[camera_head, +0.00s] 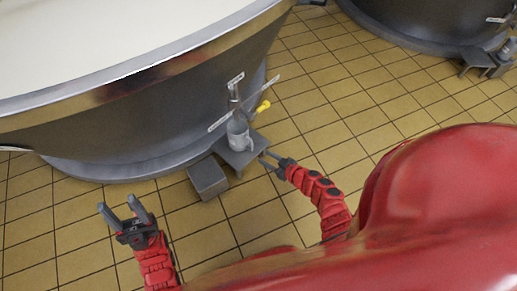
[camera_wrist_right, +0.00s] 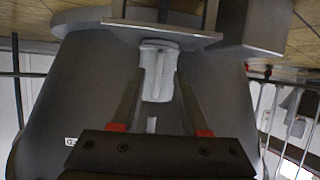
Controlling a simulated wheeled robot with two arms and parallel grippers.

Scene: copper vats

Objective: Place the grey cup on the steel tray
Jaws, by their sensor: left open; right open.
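A light grey cup (camera_head: 240,141) stands at the foot of the vat's outlet, on a small steel stand (camera_head: 234,160). In the right wrist view, which is upside down, the cup (camera_wrist_right: 157,72) touches the stand's flat plate (camera_wrist_right: 160,30) and appears between my open fingers. My right gripper (camera_head: 264,161) is open at the stand's right side; no contact with the cup shows. My left gripper (camera_head: 118,204) is open and empty over the floor at the lower left. I cannot tell which steel surface is the tray.
A large copper vat (camera_head: 130,115) rises behind the stand. A steel box (camera_head: 208,178) stands left of the stand. A yellow-handled valve (camera_head: 263,106) sticks out near the outlet. Another vat (camera_head: 420,30) is at the upper right. The tiled floor (camera_head: 345,95) between is clear.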

